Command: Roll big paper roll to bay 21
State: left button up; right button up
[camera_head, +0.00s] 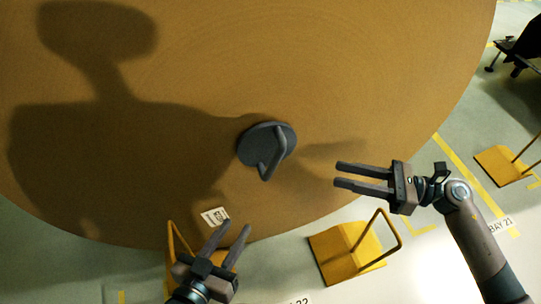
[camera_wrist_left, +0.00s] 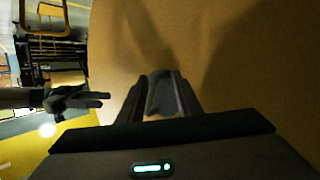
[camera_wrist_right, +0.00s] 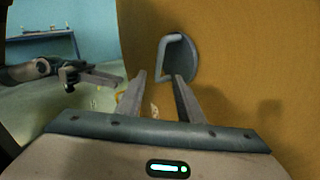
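The big brown paper roll (camera_head: 370,60) fills most of the head view, its flat round end facing me. A dark grey hub with a handle (camera_head: 262,150) sits on that end. It also shows in the right wrist view (camera_wrist_right: 182,55). My left gripper (camera_head: 230,236) is open and empty, low in front of the roll near a small white label (camera_head: 215,216). My right gripper (camera_head: 338,175) is open and empty, right of the hub and apart from it. A floor marking reading BAY 21 (camera_head: 500,225) is at the right.
A yellow wedge with a handle (camera_head: 345,252) stands on the floor below the roll. Another yellow wedge (camera_head: 503,166) is at the right, and a yellow handle shows behind my left gripper. Yellow lines (camera_head: 455,155) mark the floor. A dark object (camera_head: 520,50) stands at upper right.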

aim_at(276, 160)
pick_arm(q)
jog(key=shift+s, duration=0.1)
pick_arm(e)
jog(key=shift+s, duration=0.1)
